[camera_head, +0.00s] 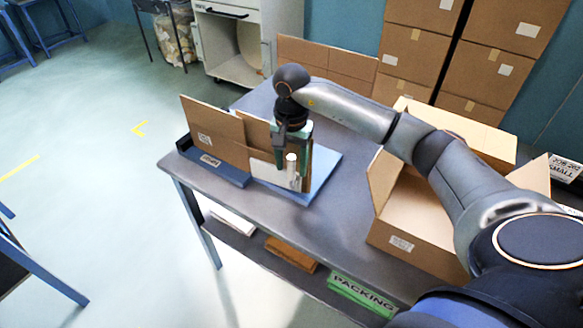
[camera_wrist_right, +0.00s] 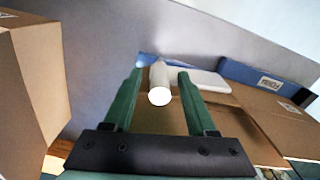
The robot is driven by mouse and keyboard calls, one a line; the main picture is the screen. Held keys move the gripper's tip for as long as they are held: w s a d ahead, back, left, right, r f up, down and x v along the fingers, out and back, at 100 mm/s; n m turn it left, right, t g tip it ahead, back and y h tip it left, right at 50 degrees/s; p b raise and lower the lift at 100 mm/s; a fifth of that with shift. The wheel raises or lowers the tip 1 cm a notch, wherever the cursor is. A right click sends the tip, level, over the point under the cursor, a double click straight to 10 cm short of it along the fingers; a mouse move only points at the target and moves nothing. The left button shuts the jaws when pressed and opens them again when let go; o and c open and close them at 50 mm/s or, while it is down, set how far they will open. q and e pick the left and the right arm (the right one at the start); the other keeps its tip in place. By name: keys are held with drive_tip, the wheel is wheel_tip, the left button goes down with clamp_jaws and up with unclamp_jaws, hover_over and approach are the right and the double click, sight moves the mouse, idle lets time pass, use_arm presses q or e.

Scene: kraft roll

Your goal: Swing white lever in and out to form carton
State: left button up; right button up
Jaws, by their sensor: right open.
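The white lever (camera_head: 291,163) stands upright as a short post on the carton-forming fixture, whose blue base plate (camera_head: 322,172) lies on the table. Upright brown carton panels (camera_head: 213,130) stand at the fixture, behind and left of the lever. My right gripper (camera_head: 292,174) comes down over the lever with its green fingers. In the right wrist view the lever (camera_wrist_right: 160,84) shows between the two open fingers (camera_wrist_right: 161,72), with gaps on both sides. My left gripper is out of view.
An open carton (camera_head: 415,212) stands on the grey table (camera_head: 345,235), under my right arm. Stacked boxes (camera_head: 410,55) are at the back. A blue labelled bar (camera_head: 213,165) lies at the table's left edge. The table front is clear.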

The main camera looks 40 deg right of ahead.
wheel_tip(320, 180, up, 11)
drive_tip(key=shift+f+b, duration=0.1)
drive_tip(key=shift+b, duration=0.25)
